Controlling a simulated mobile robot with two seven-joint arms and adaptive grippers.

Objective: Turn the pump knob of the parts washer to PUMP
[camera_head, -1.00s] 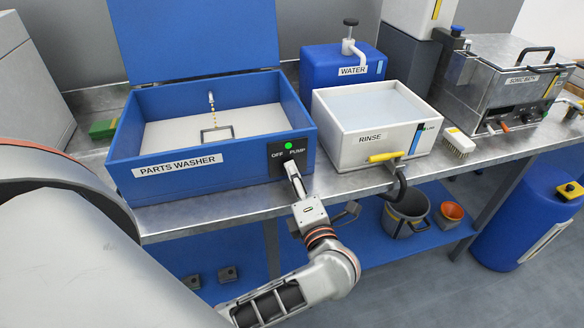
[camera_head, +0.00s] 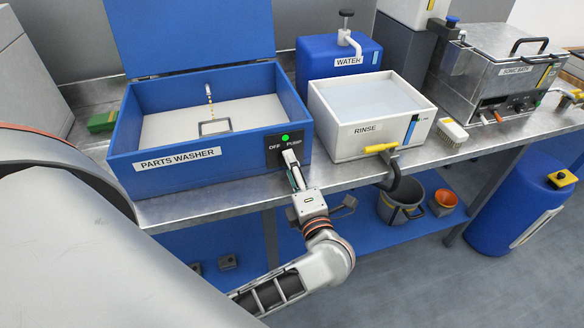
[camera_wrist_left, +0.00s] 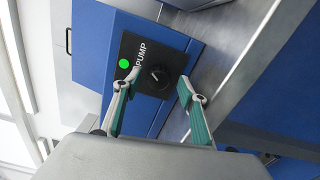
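The blue parts washer (camera_head: 225,177) stands on the bench at left of centre. Its black switch panel (camera_head: 273,141) reads OFF and PUMP, with a lit green light (camera_head: 285,138). Yellowish drops show under its spout (camera_head: 209,90). My left gripper (camera_head: 290,158) is in front of the panel and hides the knob in the head view. In the left wrist view, the round black knob (camera_wrist_left: 159,75) lies between and beyond the open fingertips of my left gripper (camera_wrist_left: 157,84), with a visible gap on each side. Its pointer direction is too small to tell surely. My right gripper is out of view.
The white rinse tub (camera_head: 355,141) with a yellow-handled tap (camera_head: 380,148) stands just right of the washer. Behind are the blue water container (camera_head: 336,75) and the sonic bath (camera_head: 498,75). Buckets stand on the shelf below.

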